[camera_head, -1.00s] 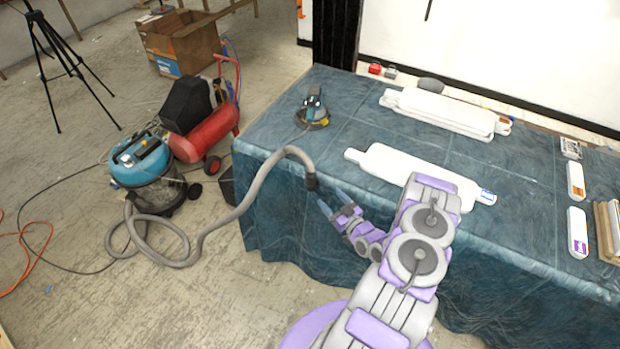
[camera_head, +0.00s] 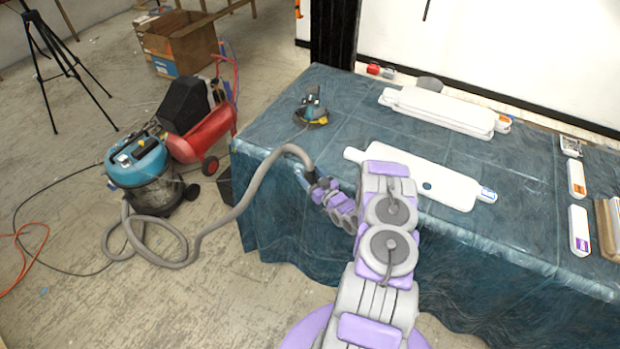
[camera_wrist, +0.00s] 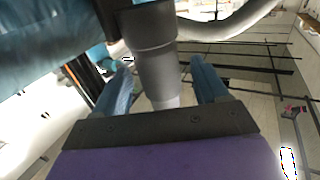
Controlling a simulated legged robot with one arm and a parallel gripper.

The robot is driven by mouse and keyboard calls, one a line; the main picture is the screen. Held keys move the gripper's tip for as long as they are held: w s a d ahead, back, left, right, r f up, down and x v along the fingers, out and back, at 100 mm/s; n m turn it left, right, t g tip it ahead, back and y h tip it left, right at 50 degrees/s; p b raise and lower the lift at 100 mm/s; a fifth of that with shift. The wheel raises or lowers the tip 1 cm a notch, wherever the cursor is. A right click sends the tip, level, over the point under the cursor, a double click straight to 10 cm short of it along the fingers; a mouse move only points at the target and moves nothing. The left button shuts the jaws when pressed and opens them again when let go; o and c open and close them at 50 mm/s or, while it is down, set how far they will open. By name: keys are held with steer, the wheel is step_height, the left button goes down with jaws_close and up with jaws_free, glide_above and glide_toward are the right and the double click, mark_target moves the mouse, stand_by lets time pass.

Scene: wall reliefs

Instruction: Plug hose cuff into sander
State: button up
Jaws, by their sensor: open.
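The grey hose (camera_head: 240,209) runs from the blue vacuum and arches up to the table's front edge. Its dark cuff (camera_head: 311,177) hangs down in front of the table cloth. In the wrist view the cuff (camera_wrist: 150,55) sits between the two blue fingers of my gripper (camera_wrist: 165,88), with gaps on both sides. My gripper (camera_head: 305,178) is open around the cuff, which partly hides it in the head view. The sander (camera_head: 312,112), blue and black with a yellowish base, stands on the table near its far left corner.
The blue vacuum (camera_head: 142,165) and a red compressor (camera_head: 205,140) stand on the floor at left. White panels (camera_head: 440,112) lie on the cloth-covered table (camera_head: 270,140). The table surface around the sander is mostly clear.

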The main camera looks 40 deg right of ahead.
steer(key=shift+w, duration=0.4)
steer(key=c, duration=1)
steer(key=shift+r, duration=0.1)
steer(key=shift+c, duration=0.2)
